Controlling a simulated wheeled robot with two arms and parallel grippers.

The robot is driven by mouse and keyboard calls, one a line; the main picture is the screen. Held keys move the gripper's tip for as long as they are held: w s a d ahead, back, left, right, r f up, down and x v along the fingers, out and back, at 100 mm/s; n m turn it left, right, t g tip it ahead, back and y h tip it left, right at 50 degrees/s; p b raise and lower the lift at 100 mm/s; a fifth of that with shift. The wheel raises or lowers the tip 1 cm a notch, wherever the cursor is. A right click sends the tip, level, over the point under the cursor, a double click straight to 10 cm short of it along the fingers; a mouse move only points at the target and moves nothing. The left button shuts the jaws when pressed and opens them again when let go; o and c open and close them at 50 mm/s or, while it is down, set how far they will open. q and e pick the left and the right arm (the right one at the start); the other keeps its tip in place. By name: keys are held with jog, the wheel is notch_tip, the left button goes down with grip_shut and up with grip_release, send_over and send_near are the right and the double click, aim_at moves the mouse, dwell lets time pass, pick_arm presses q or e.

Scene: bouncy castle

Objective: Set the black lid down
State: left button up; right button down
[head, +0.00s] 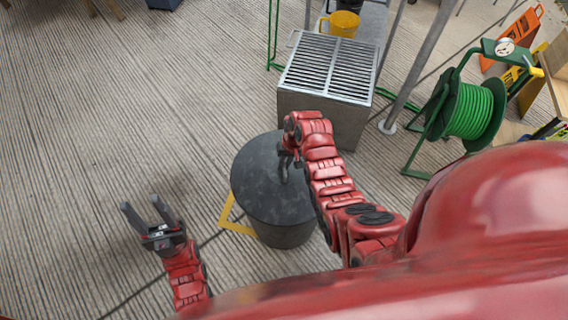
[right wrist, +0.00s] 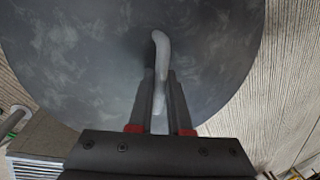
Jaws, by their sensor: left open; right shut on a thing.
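The black lid (head: 262,190) is a round, mottled dark disc with a handle, seen over a dark cylindrical pot or bin (head: 287,236) in the head view. I cannot tell whether the lid touches the rim below it. My right gripper (head: 286,165) is shut on the lid's pale handle, which stands between the fingers in the right wrist view (right wrist: 160,60). The lid (right wrist: 85,65) fills most of that view. My left gripper (head: 147,215) is open and empty, over the floor to the left of the pot.
A metal box with a slatted grill top (head: 328,68) stands just behind the pot. A green hose reel (head: 470,110) is at the right, near a grey pole (head: 418,65). A yellow frame (head: 232,218) lies beside the pot. The wooden floor (head: 120,110) at left is clear.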

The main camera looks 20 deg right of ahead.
jog(key=shift+f+b, duration=0.3)
jog(key=shift+f, duration=0.2)
jog(key=c, duration=0.8)
grip_release()
jog(key=shift+o, duration=0.2)
jog(key=d+r+p, duration=0.3)
jog(key=r+p, duration=0.4)
jog(key=r, duration=1)
jog(key=shift+s+d, duration=0.15)
jog(key=shift+d, duration=0.05)
